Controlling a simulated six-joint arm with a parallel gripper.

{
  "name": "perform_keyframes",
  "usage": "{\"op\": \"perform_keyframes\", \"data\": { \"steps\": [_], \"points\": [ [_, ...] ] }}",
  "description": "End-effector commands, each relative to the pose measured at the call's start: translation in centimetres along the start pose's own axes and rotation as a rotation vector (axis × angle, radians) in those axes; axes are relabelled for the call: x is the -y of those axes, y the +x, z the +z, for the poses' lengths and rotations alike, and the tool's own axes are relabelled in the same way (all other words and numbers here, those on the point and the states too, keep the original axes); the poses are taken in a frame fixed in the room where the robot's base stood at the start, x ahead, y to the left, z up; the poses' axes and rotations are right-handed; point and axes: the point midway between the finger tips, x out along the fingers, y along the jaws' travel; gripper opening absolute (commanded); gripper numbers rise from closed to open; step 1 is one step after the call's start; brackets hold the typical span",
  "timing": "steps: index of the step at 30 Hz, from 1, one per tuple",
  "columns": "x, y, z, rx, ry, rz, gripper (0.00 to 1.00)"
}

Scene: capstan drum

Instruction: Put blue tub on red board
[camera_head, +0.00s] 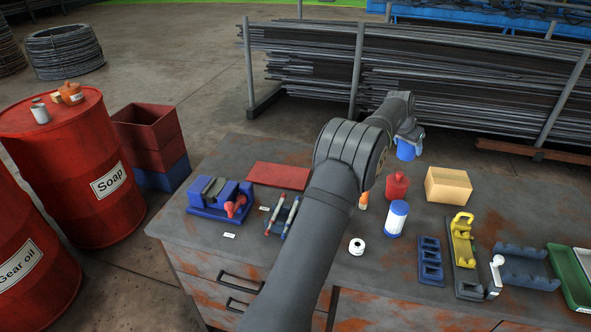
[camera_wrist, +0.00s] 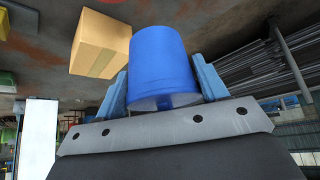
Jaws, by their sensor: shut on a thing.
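The blue tub (camera_head: 405,150) is at the far side of the workbench, at the end of my arm. In the wrist view the blue tub (camera_wrist: 162,68) sits between the two light blue fingers of my gripper (camera_wrist: 160,85), which is shut on it. In the head view my gripper (camera_head: 412,136) is partly hidden by the wrist. The tub seems to be held above the bench's back edge; the exact height is hard to tell. The red board (camera_head: 279,176) lies flat on the bench to the left of my arm, with nothing on it.
A blue vise (camera_head: 220,197) and a rack with screwdrivers (camera_head: 283,215) are near the board. Metal rods (camera_head: 430,85) are racked behind the bench.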

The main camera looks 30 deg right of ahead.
Motion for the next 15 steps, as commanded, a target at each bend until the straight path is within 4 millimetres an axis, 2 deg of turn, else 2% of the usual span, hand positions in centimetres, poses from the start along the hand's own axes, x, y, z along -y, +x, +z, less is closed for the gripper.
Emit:
{"op": "perform_keyframes", "data": {
  "steps": [6, 15],
  "points": [
    [0.0, -4.0, -2.7, -0.007, 0.002, -0.002, 0.28],
    [4.8, -6.4, 1.1, 0.01, -0.136, -0.088, 0.28]
  ]
}}
